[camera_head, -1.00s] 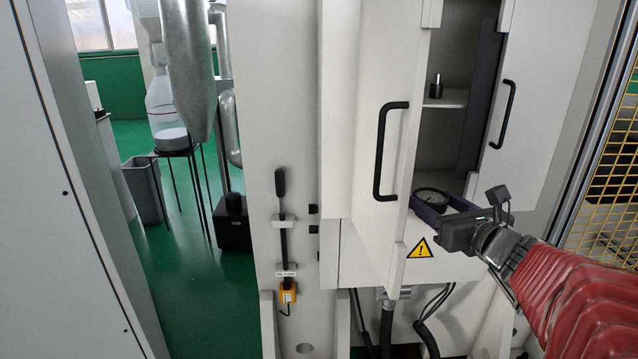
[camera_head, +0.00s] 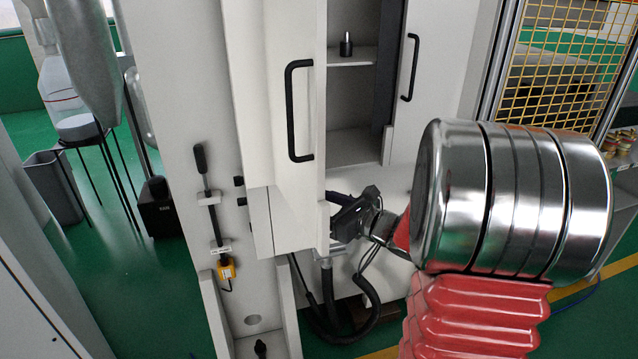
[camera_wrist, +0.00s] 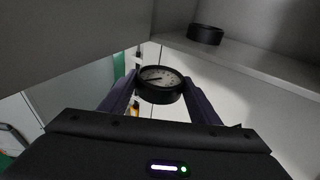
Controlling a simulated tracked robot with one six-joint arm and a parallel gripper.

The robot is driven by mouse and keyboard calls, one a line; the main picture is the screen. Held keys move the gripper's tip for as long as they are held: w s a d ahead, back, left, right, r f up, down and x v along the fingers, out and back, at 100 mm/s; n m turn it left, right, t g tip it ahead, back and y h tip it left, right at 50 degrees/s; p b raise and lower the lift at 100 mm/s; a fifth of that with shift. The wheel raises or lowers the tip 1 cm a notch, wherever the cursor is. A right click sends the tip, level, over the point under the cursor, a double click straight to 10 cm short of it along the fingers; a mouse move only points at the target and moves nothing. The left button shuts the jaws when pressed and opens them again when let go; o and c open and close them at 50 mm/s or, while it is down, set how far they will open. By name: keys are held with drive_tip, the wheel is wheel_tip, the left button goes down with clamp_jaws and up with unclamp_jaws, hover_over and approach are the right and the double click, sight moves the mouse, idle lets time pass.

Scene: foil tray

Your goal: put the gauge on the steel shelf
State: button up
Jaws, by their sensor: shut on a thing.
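The gauge (camera_wrist: 160,85), a round black-rimmed dial with a pale face, sits between the two fingers of my gripper (camera_wrist: 158,94) in the wrist view. My gripper is shut on it. In the head view my gripper (camera_head: 346,210) is at the lower edge of the open white cabinet, partly behind the left door; the gauge is hidden there. Inside the cabinet a pale shelf (camera_head: 340,60) bears a small dark cylindrical object (camera_head: 346,44). I cannot tell which surface is the steel shelf.
The wrist view shows a pale ledge (camera_wrist: 250,70) with a black round object (camera_wrist: 205,34). The open left door (camera_head: 287,200) stands close to my gripper. The cabinet's lower compartment (camera_head: 352,146) looks empty. A yellow mesh fence (camera_head: 560,60) and stacked racks (camera_head: 622,148) are at right.

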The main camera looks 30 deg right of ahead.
drive_tip(key=a+f+n+g+y, duration=0.3)
drive_tip(key=a+f, duration=0.6)
drive_tip(key=f, duration=0.3)
drive_tip(key=s+a+f+n+g+y, duration=0.1)
drive_tip(key=a+f+n+g+y, duration=0.2)
drive_tip(key=a+f, duration=0.6)
wheel_tip(320, 180, down, 4)
drive_tip(key=shift+a+f+n+y, duration=0.25)
drive_tip(key=shift+n+y, duration=0.45)
drive_tip(key=shift+y, duration=0.4)
drive_tip(key=shift+d, duration=0.1)
